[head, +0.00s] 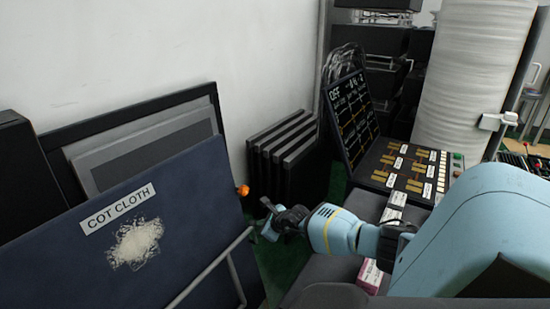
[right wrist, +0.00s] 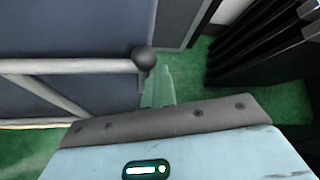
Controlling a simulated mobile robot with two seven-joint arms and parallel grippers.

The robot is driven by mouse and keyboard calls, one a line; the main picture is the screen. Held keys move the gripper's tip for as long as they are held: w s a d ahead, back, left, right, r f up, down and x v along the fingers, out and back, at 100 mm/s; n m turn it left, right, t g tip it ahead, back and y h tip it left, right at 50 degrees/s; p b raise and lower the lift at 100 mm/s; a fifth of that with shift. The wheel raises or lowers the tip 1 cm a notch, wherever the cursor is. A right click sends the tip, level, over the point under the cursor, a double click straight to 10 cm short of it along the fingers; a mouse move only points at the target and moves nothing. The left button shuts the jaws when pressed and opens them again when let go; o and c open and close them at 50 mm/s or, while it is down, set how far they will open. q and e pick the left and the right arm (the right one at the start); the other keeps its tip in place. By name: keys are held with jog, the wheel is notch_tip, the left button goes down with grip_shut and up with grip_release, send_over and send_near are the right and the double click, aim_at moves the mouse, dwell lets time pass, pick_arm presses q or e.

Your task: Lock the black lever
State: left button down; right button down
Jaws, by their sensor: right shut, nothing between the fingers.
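A dark round knob (right wrist: 145,58) shows at the end of a pale bar (right wrist: 75,66) in the right wrist view. I cannot tell whether it is part of the black lever, and no other black lever is clear in the head view. My right gripper (head: 267,218) is shut and empty, reaching left near the right edge of the dark blue board. Its narrow pale fingers (right wrist: 158,88) show just below and right of the knob; contact cannot be judged. My left gripper is not in view.
The dark blue "COT CLOTH" board (head: 190,215) stands left, with a grey rail (head: 208,272) before it. An orange knob (head: 243,190) is at its right edge. Dark slatted panels (head: 285,155) stand behind. A panel box with labels (head: 408,165) lies right. Green floor (head: 285,258) shows between.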

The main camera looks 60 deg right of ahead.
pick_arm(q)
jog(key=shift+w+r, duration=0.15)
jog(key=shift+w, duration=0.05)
pick_arm(e)
jog(key=shift+w+a, duration=0.1)
jog(key=shift+a, duration=0.1)
